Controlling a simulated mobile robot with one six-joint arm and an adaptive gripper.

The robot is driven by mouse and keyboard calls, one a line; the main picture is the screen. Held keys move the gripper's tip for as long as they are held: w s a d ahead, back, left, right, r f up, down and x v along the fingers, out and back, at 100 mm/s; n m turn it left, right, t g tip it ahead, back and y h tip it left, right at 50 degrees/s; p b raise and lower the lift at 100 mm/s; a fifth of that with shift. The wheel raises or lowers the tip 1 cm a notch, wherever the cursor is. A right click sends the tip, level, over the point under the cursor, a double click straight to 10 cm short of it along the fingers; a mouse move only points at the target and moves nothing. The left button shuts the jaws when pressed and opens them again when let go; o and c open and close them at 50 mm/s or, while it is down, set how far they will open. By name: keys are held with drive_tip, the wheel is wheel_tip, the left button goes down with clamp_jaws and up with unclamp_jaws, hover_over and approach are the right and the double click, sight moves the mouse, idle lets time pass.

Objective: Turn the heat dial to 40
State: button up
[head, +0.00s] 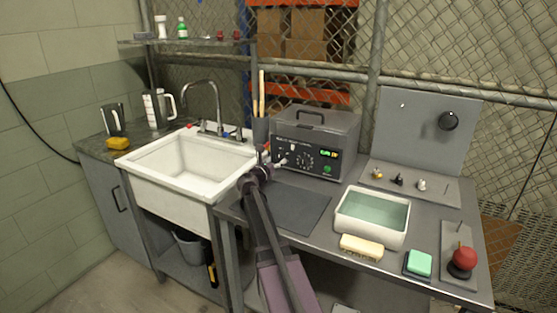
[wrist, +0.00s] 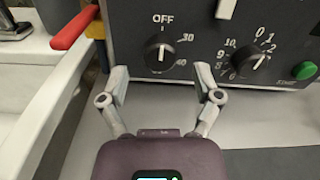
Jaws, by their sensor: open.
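The heat dial (wrist: 160,55) is a round black knob on the dark front panel of a grey tank unit (head: 312,125). It has OFF above it, 30 at its upper right and 40 at its lower right. A pale mark on the knob appears to point up towards OFF. My gripper (wrist: 161,78) is open and empty, with one finger on each side just below the dial. I see no contact with the knob. In the head view, my gripper (head: 272,156) is in front of the panel's left part and hides the dial there.
A second dial (wrist: 250,57) with numbers from 0 to 10 and a green button (wrist: 304,70) are to the right. A red handle (wrist: 74,30) sticks out at left. A white sink (head: 185,165) is left of the unit; a white basin (head: 372,225) stands right.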

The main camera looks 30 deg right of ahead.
drive_tip(key=shift+x, duration=1.2)
clamp_jaws()
